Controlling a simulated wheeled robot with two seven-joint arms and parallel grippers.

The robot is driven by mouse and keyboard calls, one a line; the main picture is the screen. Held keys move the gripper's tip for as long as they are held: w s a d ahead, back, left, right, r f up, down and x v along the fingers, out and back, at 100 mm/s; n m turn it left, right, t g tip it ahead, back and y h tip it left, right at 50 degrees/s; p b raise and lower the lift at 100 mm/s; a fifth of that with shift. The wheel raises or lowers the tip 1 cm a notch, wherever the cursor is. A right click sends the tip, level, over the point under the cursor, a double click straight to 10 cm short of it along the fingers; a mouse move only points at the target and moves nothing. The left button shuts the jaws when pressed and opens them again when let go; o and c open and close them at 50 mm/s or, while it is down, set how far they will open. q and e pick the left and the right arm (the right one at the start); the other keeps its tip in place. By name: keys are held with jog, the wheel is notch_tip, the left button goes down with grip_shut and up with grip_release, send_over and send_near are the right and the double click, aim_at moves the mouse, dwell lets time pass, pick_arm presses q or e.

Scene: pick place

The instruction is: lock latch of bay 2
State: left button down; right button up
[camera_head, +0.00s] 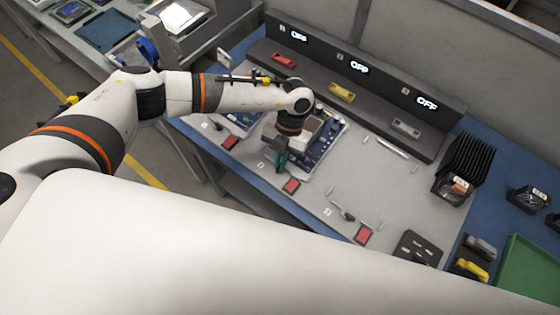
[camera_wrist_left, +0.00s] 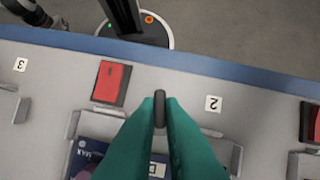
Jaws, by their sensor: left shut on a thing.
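My left gripper (camera_head: 279,160) has green fingers and is over the front edge of bay 2, the middle bay. In the left wrist view the fingers (camera_wrist_left: 160,112) are closed on the dark, rounded latch handle (camera_wrist_left: 160,100) of bay 2, beside the label "2" (camera_wrist_left: 213,103). A circuit board (camera_head: 327,142) lies in bay 2, and its edge also shows in the wrist view (camera_wrist_left: 95,152). The fingers hide much of the latch, so I cannot tell whether it is locked. My right gripper is not in view.
Bay 2's red button (camera_head: 291,186) is close beside the gripper. Bay 3's latch (camera_head: 343,212) stands to the right on a bare stretch of plate. The back panel shows OFF above each bay. A black finned block (camera_head: 470,165) and a green tray (camera_head: 528,268) are at the right.

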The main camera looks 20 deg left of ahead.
pick_arm(q)
jog(key=shift+d+m+y+b, duration=0.15)
jog(key=shift+m+y+b, duration=0.45)
jog(key=shift+m, duration=0.5)
jog(key=shift+r, duration=0.1)
jog(key=c, duration=1.5)
grip_release()
jog(key=shift+c, duration=0.2)
jog(key=b+v, duration=0.3)
jog(key=v, duration=0.9)
jog(key=shift+s+b, duration=0.2)
jog(key=shift+b, duration=0.1)
